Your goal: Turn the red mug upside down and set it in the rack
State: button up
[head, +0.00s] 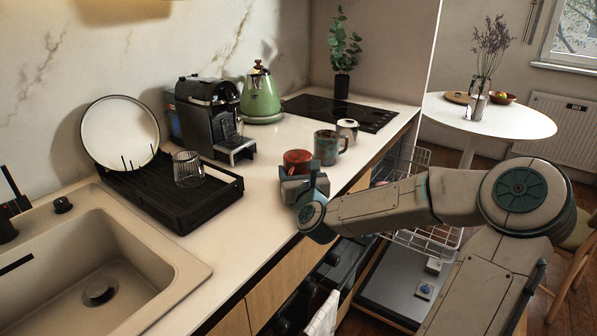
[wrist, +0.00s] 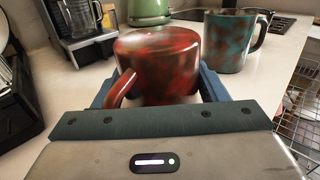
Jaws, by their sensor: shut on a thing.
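The red mug (head: 297,158) is at the counter's front edge in the head view. In the wrist view the mottled red mug (wrist: 165,62) sits between the fingers, its handle toward the camera at lower left. I cannot tell for sure whether its top face is the opening or the base, or whether it touches the counter. My gripper (head: 300,184) is level and shut on the mug; in the wrist view my gripper (wrist: 157,90) has a finger on each side. The black rack (head: 190,215) stands left of the mug, beside the sink, holding a white plate (head: 120,133) and a clear glass (head: 187,168).
A coffee machine (head: 210,115) and green kettle (head: 261,97) are behind. Counter between rack and mug is clear. An open dishwasher rack (head: 425,238) is below right.

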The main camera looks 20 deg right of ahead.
jog(key=o, duration=1.4)
jog(key=shift+o, duration=0.2)
jog(key=s, duration=0.5)
jog(key=s+a, duration=0.1)
jog(key=s, duration=0.2)
jog(key=shift+s+a+f, duration=0.1)
jog(key=shift+s+f, duration=0.05)
jog(key=shift+s, duration=0.2)
jog(key=s+b, duration=0.1)
jog(key=b, duration=0.1)
jog(key=s+b, duration=0.1)
jog(key=b, duration=0.1)
jog(key=s+b, duration=0.1)
jog(key=b, duration=0.1)
jog(key=shift+s+a+b, duration=0.35)
jog(key=shift+s, duration=0.05)
jog(key=shift+s+a+b, duration=0.2)
jog(key=shift+s+b, duration=0.3)
jog(key=shift+b, duration=0.1)
jog(key=shift+r, duration=0.3)
